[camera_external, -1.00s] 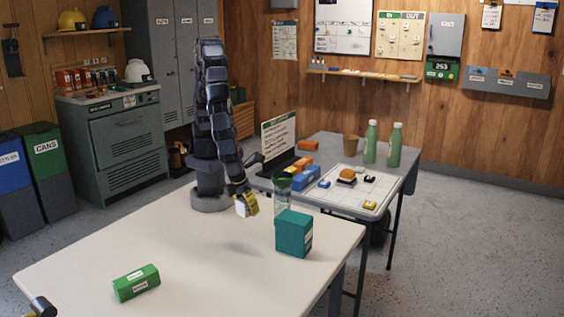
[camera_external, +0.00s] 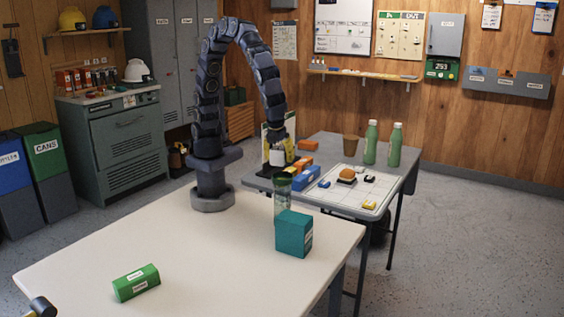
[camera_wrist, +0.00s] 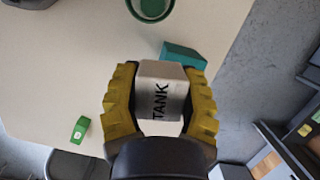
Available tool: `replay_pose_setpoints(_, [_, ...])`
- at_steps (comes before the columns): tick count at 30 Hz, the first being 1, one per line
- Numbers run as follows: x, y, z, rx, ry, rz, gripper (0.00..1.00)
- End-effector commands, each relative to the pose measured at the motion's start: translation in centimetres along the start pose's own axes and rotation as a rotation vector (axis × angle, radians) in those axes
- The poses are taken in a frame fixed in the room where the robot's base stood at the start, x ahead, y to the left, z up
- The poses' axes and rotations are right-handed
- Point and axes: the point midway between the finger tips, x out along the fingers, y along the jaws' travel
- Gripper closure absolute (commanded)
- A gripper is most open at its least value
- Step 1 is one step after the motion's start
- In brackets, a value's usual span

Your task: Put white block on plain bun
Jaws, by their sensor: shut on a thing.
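My gripper (camera_external: 280,153) has yellow fingers and is shut on a white block (camera_external: 276,157), held up near the left end of the grey side table. In the wrist view the white block (camera_wrist: 161,90) sits between the two yellow fingers (camera_wrist: 160,105) and bears the word "TANK". A brown bun-like thing (camera_external: 347,174) sits on the pale tray on the side table, to the right of my gripper and apart from it. Whether it is the plain bun is too small to tell.
The tray (camera_external: 338,196) also holds small blue, yellow and dark pieces. Two green bottles (camera_external: 370,142) and a brown cup (camera_external: 351,144) stand behind. A green-lidded jar (camera_external: 282,200) and teal box (camera_external: 294,233) stand on the white table.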

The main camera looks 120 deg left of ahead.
Motion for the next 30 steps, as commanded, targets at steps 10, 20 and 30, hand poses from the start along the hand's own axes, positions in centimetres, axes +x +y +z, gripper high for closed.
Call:
replay_pose_setpoints(10, [3.7, -5.4, 13.5, -0.555, 0.000, 0.151, 0.90])
replay_pose_setpoints(20, [7.7, -4.3, 27.6, -1.062, -0.002, 0.288, 0.90])
replay_pose_setpoints(30, [9.7, -1.3, 34.7, -1.323, -0.004, 0.361, 0.90])
